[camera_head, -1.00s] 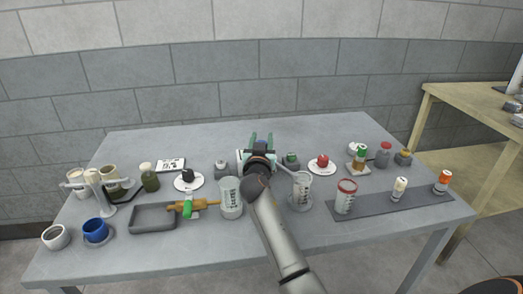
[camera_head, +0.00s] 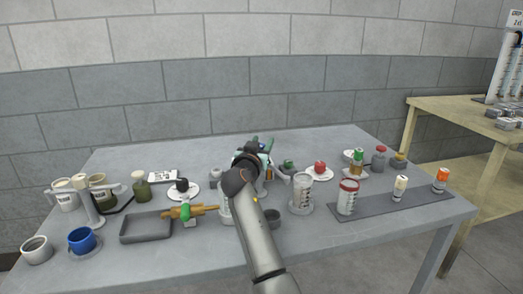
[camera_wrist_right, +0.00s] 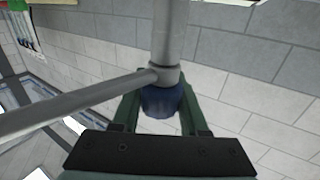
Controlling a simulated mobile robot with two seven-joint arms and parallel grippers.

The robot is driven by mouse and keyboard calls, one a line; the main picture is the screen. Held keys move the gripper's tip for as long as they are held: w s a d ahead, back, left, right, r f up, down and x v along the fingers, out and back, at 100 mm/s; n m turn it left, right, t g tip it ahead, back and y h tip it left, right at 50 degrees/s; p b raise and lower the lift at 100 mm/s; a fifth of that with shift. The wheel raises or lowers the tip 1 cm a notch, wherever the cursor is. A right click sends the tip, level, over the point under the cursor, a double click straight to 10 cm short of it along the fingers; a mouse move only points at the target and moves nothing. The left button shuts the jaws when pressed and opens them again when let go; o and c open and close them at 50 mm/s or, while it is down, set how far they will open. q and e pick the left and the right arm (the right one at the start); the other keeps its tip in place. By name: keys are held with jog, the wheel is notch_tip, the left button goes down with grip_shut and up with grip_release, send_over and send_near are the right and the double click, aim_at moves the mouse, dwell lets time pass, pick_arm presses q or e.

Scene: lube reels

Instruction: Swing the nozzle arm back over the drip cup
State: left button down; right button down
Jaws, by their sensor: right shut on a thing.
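My right gripper (camera_head: 262,145) is over the back middle of the table. In the right wrist view (camera_wrist_right: 160,108) its green fingers stand on both sides of a dark blue rounded piece (camera_wrist_right: 160,100) and are shut on it. This piece sits just under a grey collar where a thin grey bar (camera_wrist_right: 85,103) meets a thicker grey tube (camera_wrist_right: 168,35); these look like the nozzle arm. My right arm hides that assembly in the head view. A small dark cup (camera_head: 272,217) shows beside my forearm; I cannot tell whether it is the drip cup. My left gripper is not in view.
Clear beakers (camera_head: 301,192) and a red-rimmed jar (camera_head: 347,197) stand right of my arm. A grey tray (camera_head: 147,228), a blue cup (camera_head: 81,240) and a white stand (camera_head: 92,207) are at left. Bottles and small plates line the back.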

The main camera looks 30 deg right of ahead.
jog(key=shift+r, duration=0.15)
dwell(0.4)
jog(key=shift+c, duration=2.1)
grip_release()
jog(key=shift+s+f, duration=0.1)
jog(key=shift+f, duration=0.1)
